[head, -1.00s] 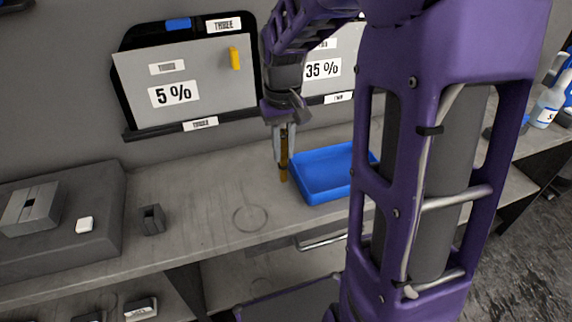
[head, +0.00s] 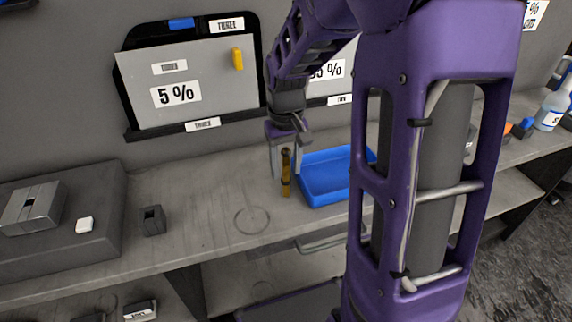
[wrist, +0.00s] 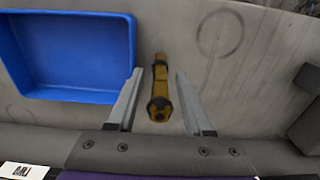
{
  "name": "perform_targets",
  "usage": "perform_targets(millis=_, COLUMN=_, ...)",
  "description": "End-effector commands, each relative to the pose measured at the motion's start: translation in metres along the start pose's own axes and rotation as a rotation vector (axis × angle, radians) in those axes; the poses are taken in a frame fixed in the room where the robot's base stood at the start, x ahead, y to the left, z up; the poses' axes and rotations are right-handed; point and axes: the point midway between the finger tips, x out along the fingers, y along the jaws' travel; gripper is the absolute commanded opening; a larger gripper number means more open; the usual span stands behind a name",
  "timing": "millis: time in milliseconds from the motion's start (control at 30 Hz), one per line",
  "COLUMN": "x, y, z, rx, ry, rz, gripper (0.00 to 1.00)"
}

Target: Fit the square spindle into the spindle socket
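The square spindle (head: 286,180) is a yellow-brown bar with a dark collar near its top. It appears upright on the bench beside the blue tray. It also shows in the wrist view (wrist: 161,85), between the fingers with a gap on each side. My gripper (head: 284,168) is open around it, its fingers spread and pointing down; the wrist view shows both fingers (wrist: 159,75). The spindle socket (head: 152,221) appears to be the small dark box with an opening on top, on the bench to the left. It stands well apart from my gripper.
The blue tray (head: 331,196) lies empty, close to the right of the spindle. A grey raised block (head: 85,255) is left of the socket, with a metal piece (head: 32,207) and a small white item (head: 84,224) on it. Bench between socket and spindle is clear.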

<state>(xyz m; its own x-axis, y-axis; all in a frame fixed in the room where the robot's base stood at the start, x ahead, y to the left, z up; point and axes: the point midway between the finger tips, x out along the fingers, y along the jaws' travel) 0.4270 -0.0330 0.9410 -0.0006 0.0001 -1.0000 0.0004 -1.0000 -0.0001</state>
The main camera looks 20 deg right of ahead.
Motion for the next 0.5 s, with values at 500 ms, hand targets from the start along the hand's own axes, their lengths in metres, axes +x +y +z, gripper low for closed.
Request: perform_targets(millis=500, x=-0.054, y=0.0, z=-0.001, rx=0.0, ry=0.005, rz=0.001, gripper=0.51)
